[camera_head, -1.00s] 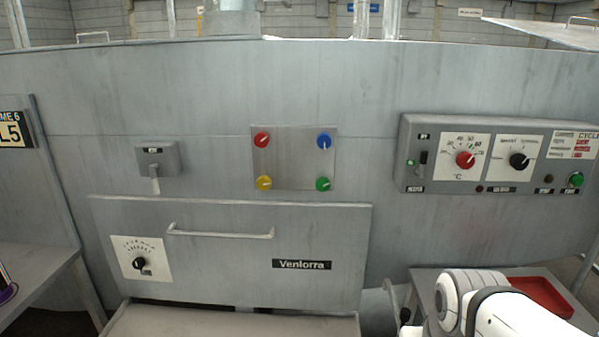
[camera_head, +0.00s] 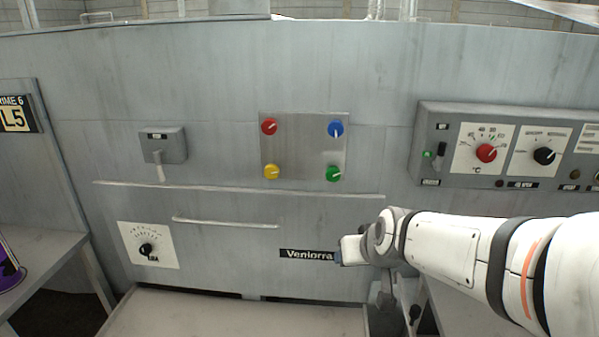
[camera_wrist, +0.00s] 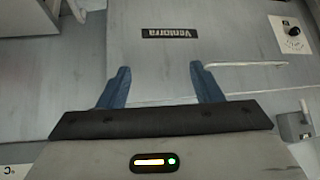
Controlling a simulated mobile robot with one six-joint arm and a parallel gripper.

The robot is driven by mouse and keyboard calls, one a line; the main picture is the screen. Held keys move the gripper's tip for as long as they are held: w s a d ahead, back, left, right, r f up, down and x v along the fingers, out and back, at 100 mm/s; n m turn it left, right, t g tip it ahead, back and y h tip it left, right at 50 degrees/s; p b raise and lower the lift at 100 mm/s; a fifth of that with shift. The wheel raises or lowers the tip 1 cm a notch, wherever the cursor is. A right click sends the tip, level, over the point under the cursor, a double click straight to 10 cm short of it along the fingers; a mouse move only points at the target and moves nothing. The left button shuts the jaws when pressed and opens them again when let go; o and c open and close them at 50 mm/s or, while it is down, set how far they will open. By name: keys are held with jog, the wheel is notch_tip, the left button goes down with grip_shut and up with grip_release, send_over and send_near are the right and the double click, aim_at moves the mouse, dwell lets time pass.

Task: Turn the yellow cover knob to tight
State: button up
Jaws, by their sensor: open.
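The yellow cover knob (camera_head: 271,172) is at the lower left of a square metal plate (camera_head: 304,150) on the grey machine front, in the head view. A pale pointer mark on it points to the right. A red knob (camera_head: 269,126), a blue knob (camera_head: 336,129) and a green knob (camera_head: 333,174) share the plate. My gripper (camera_wrist: 158,84) shows in the wrist view with its two blue fingers wide apart and nothing between them. In the head view its end is by the Venlorra label, below and right of the yellow knob, apart from it.
A drawer handle (camera_head: 225,223) and a dial (camera_head: 146,249) are on the lower front. A lever switch (camera_head: 162,145) is left of the plate. A control box (camera_head: 508,150) sticks out at the right. A purple object (camera_head: 9,270) stands at the far left.

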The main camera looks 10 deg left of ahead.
jog(key=w+a+r+n+t+y, duration=0.1)
jog(key=w+a+r+t, duration=0.3)
jog(key=w+a, duration=0.9)
jog(key=t+h+p, duration=0.1)
jog(key=t+h, duration=0.2)
jog(key=t, duration=0.3)
send_near(272, 175)
jog(key=w, duration=0.4)
jog(key=w+p, duration=0.1)
jog(key=w, duration=0.4)
jog(key=shift+w+a+f, duration=0.1)
jog(key=shift+w+a, duration=0.1)
jog(key=shift+a, duration=0.15)
jog(key=shift+c, duration=0.2)
jog(key=c, duration=0.9)
jog(key=shift+d, duration=0.15)
jog(key=shift+c, duration=0.3)
